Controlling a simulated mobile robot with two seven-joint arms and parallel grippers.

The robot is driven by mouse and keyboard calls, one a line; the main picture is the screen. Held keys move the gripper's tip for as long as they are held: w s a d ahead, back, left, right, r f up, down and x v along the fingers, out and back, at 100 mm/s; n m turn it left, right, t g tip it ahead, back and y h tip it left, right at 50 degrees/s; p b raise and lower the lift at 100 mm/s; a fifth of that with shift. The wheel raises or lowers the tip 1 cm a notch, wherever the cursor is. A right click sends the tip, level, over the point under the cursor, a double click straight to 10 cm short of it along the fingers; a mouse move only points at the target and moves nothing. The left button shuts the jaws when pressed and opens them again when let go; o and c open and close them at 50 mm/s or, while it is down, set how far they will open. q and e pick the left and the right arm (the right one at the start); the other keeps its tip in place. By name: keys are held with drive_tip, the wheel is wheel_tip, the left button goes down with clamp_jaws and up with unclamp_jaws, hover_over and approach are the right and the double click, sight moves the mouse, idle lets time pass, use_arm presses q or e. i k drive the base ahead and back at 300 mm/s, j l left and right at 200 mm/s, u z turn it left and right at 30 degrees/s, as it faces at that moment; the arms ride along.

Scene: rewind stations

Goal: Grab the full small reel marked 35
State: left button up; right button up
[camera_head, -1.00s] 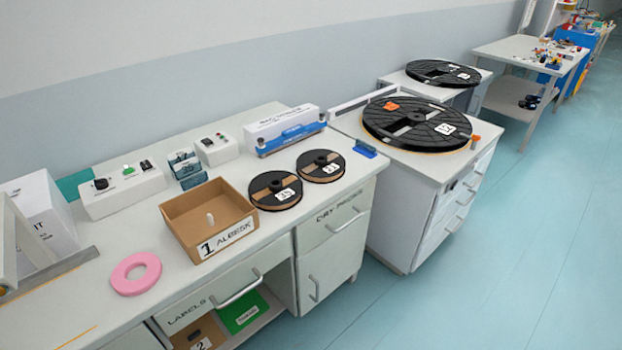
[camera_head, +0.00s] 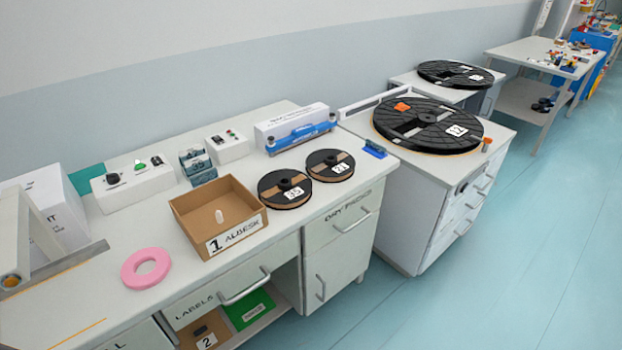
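Two small black reels with brown windings lie flat on the white bench, right of the cardboard box. The left one, the small reel marked 35 (camera_head: 275,197), has a white label that seems to read 35. The right one, the small reel marked 21 (camera_head: 330,177), has a label that looks like 21. The two lie very close together; I cannot tell if they touch. Neither of my grippers shows in the head view.
An open cardboard box (camera_head: 183,207) labelled 1 stands just left of the reels, holding a small white piece. A blue-and-white device (camera_head: 297,144) is behind them. A pink ring (camera_head: 146,254) lies at front left. Large black reels (camera_head: 463,147) rest on the cabinets at right. Floor in front is clear.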

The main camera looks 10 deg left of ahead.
sight(282, 189)
drive_tip(key=u, duration=0.3)
drive_tip(key=i+l+u, duration=0.2)
drive_tip(key=l+u, duration=0.25)
drive_tip(key=i+l+u, duration=0.2)
drive_tip(key=l, duration=0.15)
drive_tip(key=i+l+u, duration=0.1)
drive_tip(key=l, duration=0.35)
drive_tip(key=i+l+u, duration=0.1)
drive_tip(key=l, duration=0.35)
drive_tip(key=i+l, duration=0.1)
drive_tip(key=l, duration=0.35)
drive_tip(key=i+l, duration=0.1)
drive_tip(key=l, duration=0.4)
drive_tip(key=i+l, duration=0.1)
drive_tip(key=l, duration=0.35)
